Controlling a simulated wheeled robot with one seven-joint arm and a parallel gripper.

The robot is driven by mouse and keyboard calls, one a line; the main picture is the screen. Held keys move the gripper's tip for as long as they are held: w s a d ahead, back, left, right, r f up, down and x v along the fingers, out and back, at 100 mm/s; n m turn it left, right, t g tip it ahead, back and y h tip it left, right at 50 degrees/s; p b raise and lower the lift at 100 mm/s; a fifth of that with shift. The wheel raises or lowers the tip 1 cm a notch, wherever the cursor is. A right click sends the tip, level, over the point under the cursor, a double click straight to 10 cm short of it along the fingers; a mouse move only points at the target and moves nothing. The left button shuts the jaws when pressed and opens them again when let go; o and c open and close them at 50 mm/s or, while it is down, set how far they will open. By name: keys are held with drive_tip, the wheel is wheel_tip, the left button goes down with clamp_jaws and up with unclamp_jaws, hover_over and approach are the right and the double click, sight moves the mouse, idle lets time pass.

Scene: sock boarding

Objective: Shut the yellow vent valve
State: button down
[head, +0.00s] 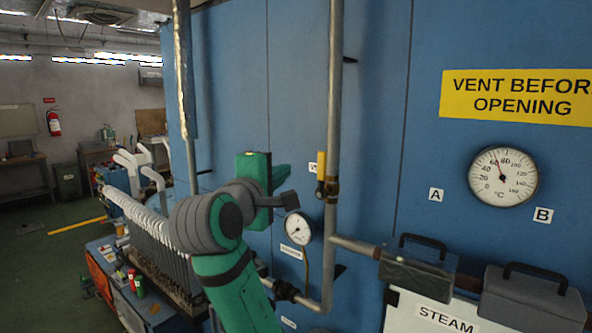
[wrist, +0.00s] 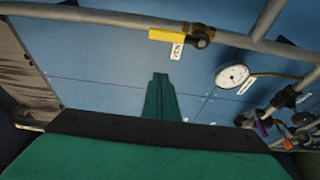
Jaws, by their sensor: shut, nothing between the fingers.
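The yellow vent valve handle (head: 321,170) stands upright, roughly parallel to the vertical grey pipe, with its brass body at the lower end. In the wrist view the yellow handle (wrist: 172,35) lies across the top, left of the valve body (wrist: 203,36), with a white label beside it. The label is partly hidden in the head view. My gripper (head: 284,171) is left of the handle at about its height, apart from it. In the wrist view my gripper (wrist: 160,77) is shut and empty, below the handle in the picture, with a gap between them.
A small white gauge (head: 298,228) hangs below the valve. The vertical pipe (head: 334,100) runs past it and joins lower pipework. A large temperature gauge (head: 503,177) and a yellow sign (head: 518,95) are on the blue panel at right. Grey handled boxes (head: 418,270) stand lower right.

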sight(322, 175)
drive_tip(key=w+d, duration=0.6)
drive_tip(key=shift+w, duration=0.25)
idle(0.3)
drive_tip(key=shift+d, duration=0.1)
idle(0.3)
